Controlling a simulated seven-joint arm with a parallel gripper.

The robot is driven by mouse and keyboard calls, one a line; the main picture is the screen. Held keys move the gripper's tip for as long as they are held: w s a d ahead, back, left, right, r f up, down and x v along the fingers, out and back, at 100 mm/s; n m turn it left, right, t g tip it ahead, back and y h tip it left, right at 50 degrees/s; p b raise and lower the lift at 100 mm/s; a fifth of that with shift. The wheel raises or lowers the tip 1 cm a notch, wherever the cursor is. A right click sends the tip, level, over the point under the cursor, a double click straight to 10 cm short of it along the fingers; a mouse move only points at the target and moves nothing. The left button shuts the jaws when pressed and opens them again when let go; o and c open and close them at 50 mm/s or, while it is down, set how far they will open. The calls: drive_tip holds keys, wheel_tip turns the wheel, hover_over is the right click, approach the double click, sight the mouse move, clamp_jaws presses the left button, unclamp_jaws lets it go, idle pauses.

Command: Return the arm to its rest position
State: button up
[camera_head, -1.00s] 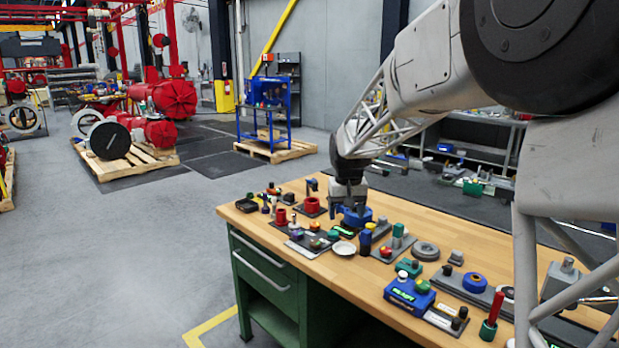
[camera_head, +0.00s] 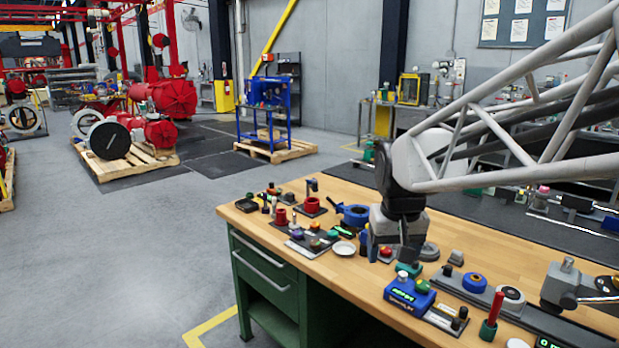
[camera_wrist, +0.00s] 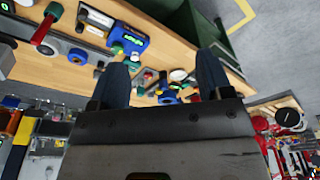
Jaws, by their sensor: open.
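My gripper (camera_head: 403,255) hangs from my arm over the wooden workbench (camera_head: 345,190), above the middle of its row of parts. In the wrist view its two dark blue fingers (camera_wrist: 162,75) stand apart with nothing between them. In the head view the fingertips are hard to make out against the parts behind.
A green-and-red-capped holder (camera_head: 490,318), a grey vise-like device (camera_head: 567,285) and several small parts crowd the bench top. A green drawer cabinet (camera_head: 265,270) is under the bench. The floor to the left is open, with red machinery (camera_head: 165,97) farther back.

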drive_tip(key=s+d+f, duration=0.1)
drive_tip(key=s+f, duration=0.1)
drive_tip(key=s, duration=0.8)
drive_tip(key=s+d+f, duration=0.1)
drive_tip(key=s+f, duration=0.2)
drive_tip(key=s, duration=0.8)
drive_tip(key=shift+d+f+m+t, duration=0.3)
drive_tip(key=shift+t, duration=0.1)
